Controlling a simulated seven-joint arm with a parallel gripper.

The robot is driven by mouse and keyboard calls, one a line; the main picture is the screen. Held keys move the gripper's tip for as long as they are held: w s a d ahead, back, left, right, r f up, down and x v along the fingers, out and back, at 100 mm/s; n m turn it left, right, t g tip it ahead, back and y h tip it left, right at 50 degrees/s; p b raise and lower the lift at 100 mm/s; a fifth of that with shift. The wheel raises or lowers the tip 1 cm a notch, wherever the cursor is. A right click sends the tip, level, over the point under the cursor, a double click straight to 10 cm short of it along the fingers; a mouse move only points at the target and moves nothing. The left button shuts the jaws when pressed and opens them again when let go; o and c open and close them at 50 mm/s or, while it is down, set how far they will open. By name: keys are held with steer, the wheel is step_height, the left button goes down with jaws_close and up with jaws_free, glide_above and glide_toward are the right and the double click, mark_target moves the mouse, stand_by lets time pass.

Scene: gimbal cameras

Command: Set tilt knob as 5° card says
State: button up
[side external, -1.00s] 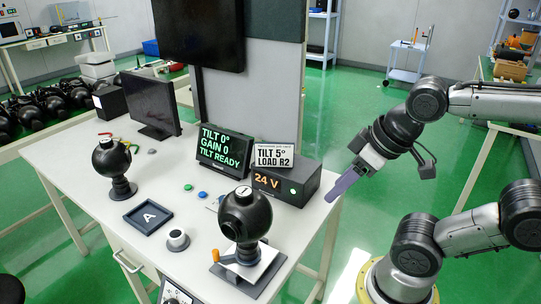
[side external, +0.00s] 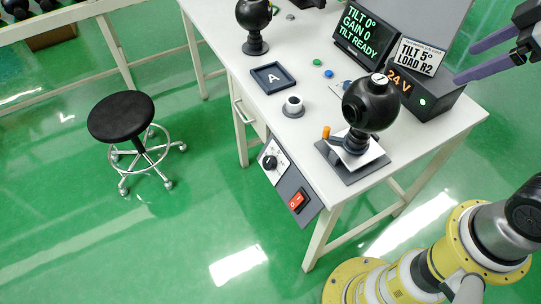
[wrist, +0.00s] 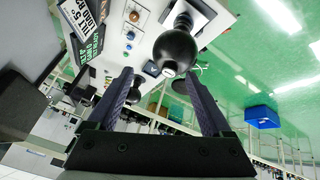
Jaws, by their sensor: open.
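The card (side external: 421,57) reads "TILT 5° LOAD R2" and stands on the black 24 V box (side external: 428,102). The screen (side external: 362,30) reads "TILT 0°, GAIN 0, TILT READY". A black rotary knob (side external: 269,162) sits on a white dial face on the desk's front panel; its markings are too small to read. A separate white-topped round knob (side external: 293,104) stands on the desk top. I cannot tell which is the tilt knob. My gripper (side external: 462,63) is open and empty by the box's right end. Its two spread fingers also show in the wrist view (wrist: 160,77).
A red switch (side external: 298,201) is on the front panel. A tray marked A (side external: 272,77) lies on the desk. A stool (side external: 121,117) stands left.

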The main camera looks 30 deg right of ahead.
steer(key=w+a+r+n+g, duration=0.1)
steer(key=w+a+n, duration=0.35)
steer(key=w, duration=0.75)
steer(key=n+g, duration=0.5)
steer(key=n, duration=0.3)
glide_above(269, 160)
step_height(269, 160, down, 30)
steer(key=r, duration=0.1)
step_height(269, 160, down, 14)
steer(key=shift+r, duration=0.1)
steer(key=shift+c, duration=0.3)
